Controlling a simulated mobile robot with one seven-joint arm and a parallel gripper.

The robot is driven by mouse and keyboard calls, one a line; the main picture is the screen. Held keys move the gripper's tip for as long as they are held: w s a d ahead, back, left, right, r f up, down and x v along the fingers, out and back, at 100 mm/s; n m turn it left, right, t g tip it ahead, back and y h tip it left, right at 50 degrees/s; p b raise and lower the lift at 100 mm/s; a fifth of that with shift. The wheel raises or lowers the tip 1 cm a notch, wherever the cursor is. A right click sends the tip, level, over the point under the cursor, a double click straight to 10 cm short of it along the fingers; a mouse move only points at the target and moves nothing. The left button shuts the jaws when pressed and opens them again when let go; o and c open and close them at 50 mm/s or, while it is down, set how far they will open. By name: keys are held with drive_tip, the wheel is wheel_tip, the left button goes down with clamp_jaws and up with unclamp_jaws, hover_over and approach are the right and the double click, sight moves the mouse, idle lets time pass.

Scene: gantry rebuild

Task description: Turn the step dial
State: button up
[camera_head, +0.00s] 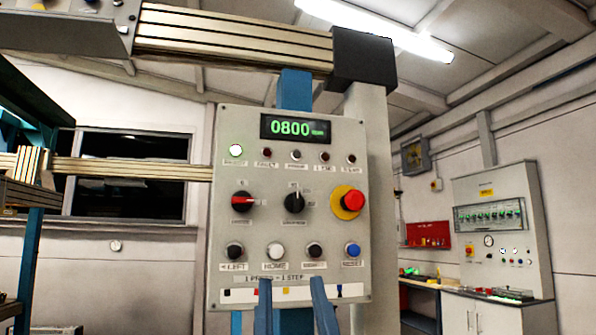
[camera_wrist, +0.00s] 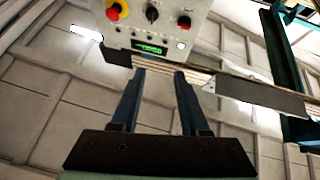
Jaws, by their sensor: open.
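The grey control panel (camera_head: 224,150) faces me. It has two black dials in its middle row: a left one with a red pointer (camera_head: 243,201) pointing right, and a middle one with a pale mark (camera_head: 294,202) near its top. Their small labels are hard to read, so I cannot tell for sure which is the step dial. The middle dial also shows in the wrist view (camera_wrist: 152,16), where the panel is upside down. My gripper (camera_head: 291,281) is open and empty, its blue fingers in front of the panel's lower edge, below the dials. It also shows in the wrist view (camera_wrist: 159,74).
A red emergency stop on yellow (camera_head: 348,201) sits right of the dials. Several push buttons, including a blue one (camera_head: 352,250), line the row below. The green display (camera_head: 290,128) reads 0800. A metal rail (camera_head: 235,38) runs above; a cabinet (camera_head: 495,240) stands at right.

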drive_tip(key=w+d+r+n+g+y+p, duration=0.1)
drive_tip(key=w+r+g+p, duration=0.3)
drive_tip(key=w+r+p, duration=0.7)
drive_tip(key=g+y+p, duration=0.1)
drive_tip(key=g+p, duration=0.2)
drive_tip(key=p, duration=1.1)
approach(297, 194)
drive_tip(key=p+x, duration=0.4)
drive_tip(key=x, duration=0.2)
drive_tip(key=shift+w+r, duration=0.15)
drive_tip(key=shift+w, duration=0.25)
drive_tip(key=shift+p+x, duration=0.45)
drive_tip(key=shift+x, duration=0.35)
drive_tip(key=shift+c, duration=0.3)
clamp_jaws()
